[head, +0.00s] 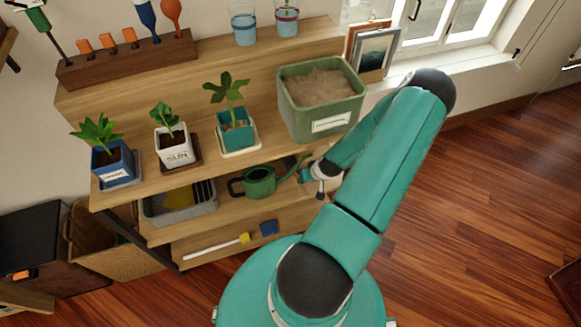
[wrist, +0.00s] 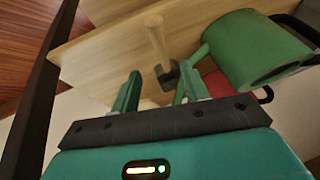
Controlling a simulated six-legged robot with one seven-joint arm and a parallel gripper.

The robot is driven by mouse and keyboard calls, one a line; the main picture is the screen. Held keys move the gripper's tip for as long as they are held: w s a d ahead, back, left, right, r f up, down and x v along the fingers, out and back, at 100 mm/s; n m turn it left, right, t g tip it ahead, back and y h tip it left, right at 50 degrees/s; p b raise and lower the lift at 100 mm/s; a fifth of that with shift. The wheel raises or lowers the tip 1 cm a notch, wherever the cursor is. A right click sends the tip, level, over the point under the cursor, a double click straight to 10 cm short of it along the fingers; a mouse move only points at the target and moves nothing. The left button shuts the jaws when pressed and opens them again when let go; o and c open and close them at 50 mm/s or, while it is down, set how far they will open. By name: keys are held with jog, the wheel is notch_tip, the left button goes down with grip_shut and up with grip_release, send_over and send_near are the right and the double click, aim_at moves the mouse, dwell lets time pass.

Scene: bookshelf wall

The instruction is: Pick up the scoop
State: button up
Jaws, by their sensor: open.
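My gripper (wrist: 160,90) is open, with its two green fingers apart and nothing seen between them. A pale wooden rod (wrist: 157,38), perhaps the scoop's handle, lies just beyond the fingertips in the wrist view; a dark piece shows near its lower end. I cannot tell whether it is the scoop. In the head view my gripper (head: 308,174) is at the right end of the middle shelf level, right of the green watering can (head: 258,181), and my arm partly covers that spot. The can is close to the right finger in the wrist view (wrist: 250,50).
A red item (wrist: 228,82) sits behind the can's spout. A grey tray (head: 180,208) stands left of the can. Potted plants (head: 175,150) and a green soil bin (head: 320,108) stand on the shelf above. The wooden floor (head: 470,190) at right is clear.

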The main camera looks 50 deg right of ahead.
aim_at(296, 176)
jog(key=x, duration=0.7)
jog(key=shift+w+a+f, duration=0.15)
jog(key=shift+w+f, duration=0.05)
jog(key=shift+w, duration=0.15)
jog(key=shift+c, duration=0.5)
grip_shut()
